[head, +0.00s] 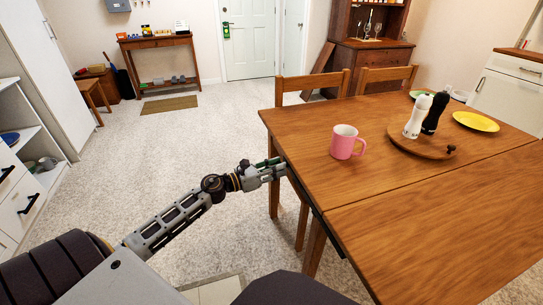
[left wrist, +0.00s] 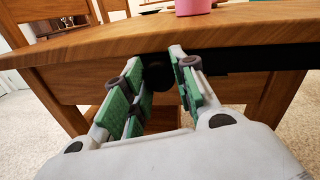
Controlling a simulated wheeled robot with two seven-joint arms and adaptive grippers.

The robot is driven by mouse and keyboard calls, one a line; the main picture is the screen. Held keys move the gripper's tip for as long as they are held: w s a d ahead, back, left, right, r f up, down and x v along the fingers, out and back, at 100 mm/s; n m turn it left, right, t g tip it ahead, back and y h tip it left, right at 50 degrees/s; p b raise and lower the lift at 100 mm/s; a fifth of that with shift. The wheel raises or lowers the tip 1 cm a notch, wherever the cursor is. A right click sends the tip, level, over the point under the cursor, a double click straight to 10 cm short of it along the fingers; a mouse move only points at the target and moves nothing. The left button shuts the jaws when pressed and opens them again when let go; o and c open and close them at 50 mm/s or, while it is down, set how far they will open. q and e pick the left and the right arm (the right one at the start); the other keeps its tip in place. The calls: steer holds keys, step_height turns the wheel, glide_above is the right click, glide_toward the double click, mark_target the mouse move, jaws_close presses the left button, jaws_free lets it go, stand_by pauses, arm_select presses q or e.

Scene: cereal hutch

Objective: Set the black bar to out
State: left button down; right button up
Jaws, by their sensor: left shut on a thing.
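The black bar (left wrist: 255,57) runs along under the table top's edge in the left wrist view, to the right of my fingers. In the head view it is a thin dark strip (head: 322,221) below the table's near left edge. My left gripper (head: 279,168) is at the table's left side, just below the top. In the left wrist view its green-padded fingers (left wrist: 161,82) are on either side of a dark round knob (left wrist: 158,74), shut on it. The fingers partly hide where knob and bar meet. My right gripper is not in view.
The wooden table (head: 430,215) holds a pink mug (head: 344,142), a round board (head: 405,143) with white and black mills, and a yellow plate (head: 476,121). Chairs (head: 312,84) stand at its far side. The carpet left of the table is clear.

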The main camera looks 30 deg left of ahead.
mark_target(296, 180)
arm_select(q)
steer(key=s+d+p, duration=0.1)
steer(key=s+d, duration=0.1)
steer(key=d, duration=0.1)
steer(key=s+d+p, duration=0.1)
steer(key=s+d, duration=0.2)
steer(key=shift+s, duration=0.1)
steer(key=shift+d+f, duration=0.1)
steer(key=shift+d, duration=0.05)
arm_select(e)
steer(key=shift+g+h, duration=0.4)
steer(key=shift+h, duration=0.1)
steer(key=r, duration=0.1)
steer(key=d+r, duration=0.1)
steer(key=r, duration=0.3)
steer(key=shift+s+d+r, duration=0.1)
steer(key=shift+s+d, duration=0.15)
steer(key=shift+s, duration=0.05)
arm_select(q)
steer(key=c, duration=1.1)
jaws_free()
steer(key=shift+s, duration=0.15)
steer(key=shift+c, duration=0.2)
steer(key=shift+o, duration=0.2)
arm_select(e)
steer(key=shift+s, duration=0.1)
arm_select(q)
steer(key=shift+s+a, duration=0.3)
steer(key=v, duration=1.1)
